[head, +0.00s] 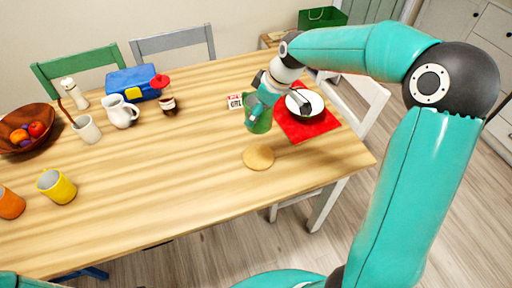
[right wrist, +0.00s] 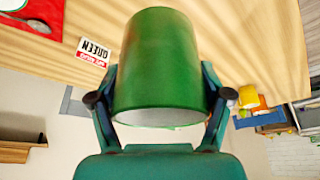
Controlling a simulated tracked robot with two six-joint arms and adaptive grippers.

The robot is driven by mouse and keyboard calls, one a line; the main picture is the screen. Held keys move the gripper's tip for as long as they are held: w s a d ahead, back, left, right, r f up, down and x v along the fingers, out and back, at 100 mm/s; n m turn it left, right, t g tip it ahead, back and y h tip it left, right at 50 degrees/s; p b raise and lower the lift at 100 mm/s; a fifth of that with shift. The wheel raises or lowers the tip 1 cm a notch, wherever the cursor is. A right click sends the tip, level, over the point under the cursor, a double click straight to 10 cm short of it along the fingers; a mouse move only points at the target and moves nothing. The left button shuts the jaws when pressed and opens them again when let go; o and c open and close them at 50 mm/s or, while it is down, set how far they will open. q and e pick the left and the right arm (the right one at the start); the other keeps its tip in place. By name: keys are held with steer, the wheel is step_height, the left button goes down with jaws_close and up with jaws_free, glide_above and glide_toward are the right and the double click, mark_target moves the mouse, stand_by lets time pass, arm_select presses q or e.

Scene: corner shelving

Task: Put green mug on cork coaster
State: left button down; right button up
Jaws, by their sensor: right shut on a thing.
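The green mug (head: 260,121) is held between the fingers of my right gripper (head: 263,101), in the head view just behind the cork coaster. The right wrist view shows the mug (right wrist: 158,60) large between both fingers (right wrist: 158,105), its pale inside showing at the lower rim. The round cork coaster (head: 258,157) lies bare on the table near its front edge. I cannot tell whether the mug's base touches the table. My left gripper is not in view.
A small label card (head: 236,101) stands beside the mug. A red mat (head: 322,127) with a white bowl (head: 312,101) is to the right. A yellow mug (head: 56,187), white pitcher (head: 119,111), blue box (head: 131,82) and fruit bowl (head: 32,119) are left. The middle is clear.

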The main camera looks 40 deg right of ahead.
step_height(320, 180, down, 15)
steer(key=shift+r+p, duration=0.1)
steer(key=shift+p, duration=0.25)
steer(key=shift+f, duration=0.2)
steer(key=o, duration=1.3)
steer(key=shift+r, duration=0.1)
steer(key=b+v, duration=0.1)
steer(key=v, duration=1.1)
steer(key=shift+s, duration=0.1)
